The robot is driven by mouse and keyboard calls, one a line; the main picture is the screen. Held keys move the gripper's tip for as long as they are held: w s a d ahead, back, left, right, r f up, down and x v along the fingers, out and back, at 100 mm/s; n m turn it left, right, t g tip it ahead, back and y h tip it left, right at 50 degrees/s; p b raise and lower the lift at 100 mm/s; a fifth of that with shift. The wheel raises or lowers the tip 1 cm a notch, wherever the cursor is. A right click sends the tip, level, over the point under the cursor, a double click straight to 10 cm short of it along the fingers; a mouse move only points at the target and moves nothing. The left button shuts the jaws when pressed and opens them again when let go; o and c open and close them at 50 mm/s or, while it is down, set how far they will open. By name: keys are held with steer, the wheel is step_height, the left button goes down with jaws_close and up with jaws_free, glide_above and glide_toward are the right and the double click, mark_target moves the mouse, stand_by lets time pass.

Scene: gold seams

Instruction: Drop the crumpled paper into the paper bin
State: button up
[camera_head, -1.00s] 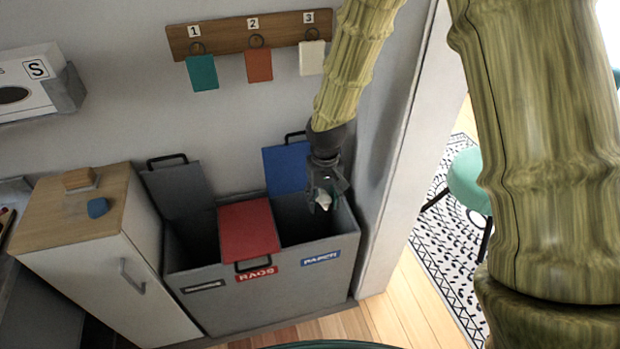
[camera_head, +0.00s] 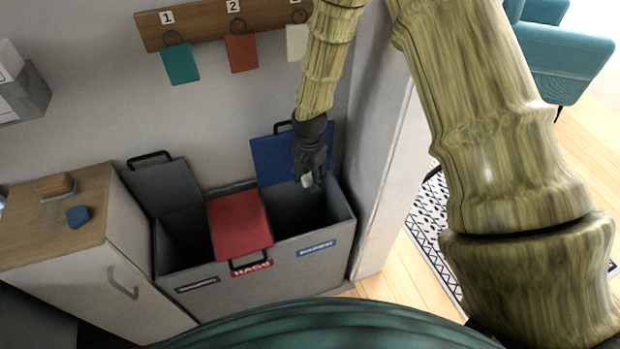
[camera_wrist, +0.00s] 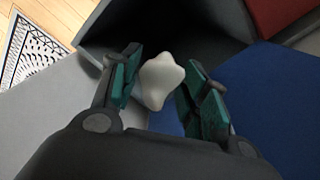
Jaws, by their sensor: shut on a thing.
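The crumpled paper (camera_wrist: 161,80) is a small white lump between the two teal-padded fingers of my gripper (camera_wrist: 158,92) in the wrist view. In the head view the paper (camera_head: 307,181) shows as a pale spot at the tip of my gripper (camera_head: 311,180). My gripper is shut on it and points down over the paper bin (camera_head: 326,250), the right compartment of the grey unit, with a blue label. Its blue lid (camera_head: 272,160) stands open behind my gripper. The dark bin opening lies beyond the paper in the wrist view.
The red lid (camera_head: 238,222) of the middle compartment is closed. The left compartment's grey lid (camera_head: 168,190) is open. A cabinet (camera_head: 140,275) with a blue object (camera_head: 78,216) and a brush-like block (camera_head: 55,185) stands left. A wall edge (camera_head: 385,190) is close on the right.

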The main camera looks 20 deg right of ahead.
mark_target(310, 172)
steer(key=shift+w+d+f+m, duration=0.1)
steer(key=shift+w+f+m, duration=0.05)
steer(key=shift+f+m, duration=0.4)
steer(key=shift+w+d+f+m, duration=0.1)
steer(key=shift+f+m, duration=0.35)
steer(key=shift+f, duration=0.05)
steer(key=shift+f+b, duration=2.3)
steer(key=shift+f, duration=0.5)
steer(key=o, duration=0.7)
steer(key=shift+r, duration=0.15)
step_height(310, 172, up, 12)
steer(key=shift+f, duration=0.15)
